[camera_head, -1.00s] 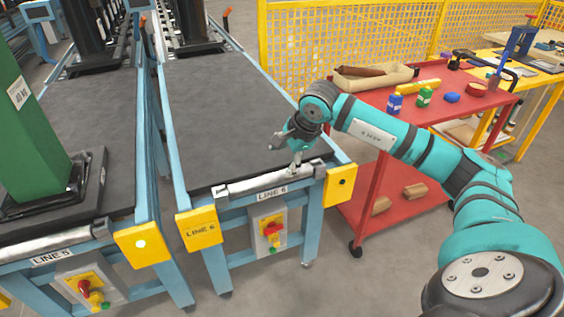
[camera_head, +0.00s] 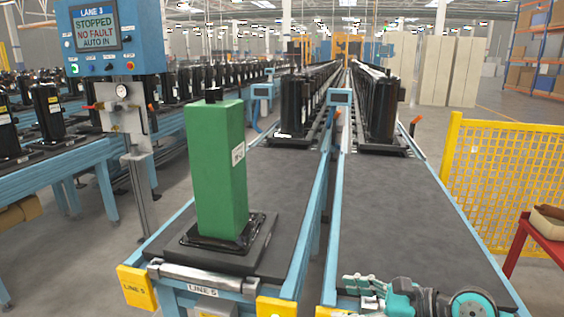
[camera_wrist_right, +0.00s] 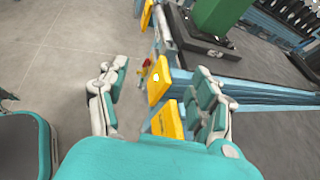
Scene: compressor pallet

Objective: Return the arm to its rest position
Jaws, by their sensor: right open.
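My right gripper (camera_head: 366,291) is at the bottom of the head view, over the front end of the right conveyor lane (camera_head: 400,215). It points left and is empty. The right wrist view shows its two fingers spread apart (camera_wrist_right: 160,92) with nothing between them. Beyond the fingers are the yellow corner plates (camera_wrist_right: 165,120) of the conveyor ends. The rest of my right arm runs out of the head view at the bottom right. My left gripper is in neither view.
A green block (camera_head: 218,165) stands upright on a black pallet (camera_head: 190,255) on the lane marked LINE 5. Black compressors (camera_head: 383,110) stand farther back on both lanes. A control panel (camera_head: 104,38) is at left. A yellow fence (camera_head: 500,175) and red cart (camera_head: 522,240) are at right.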

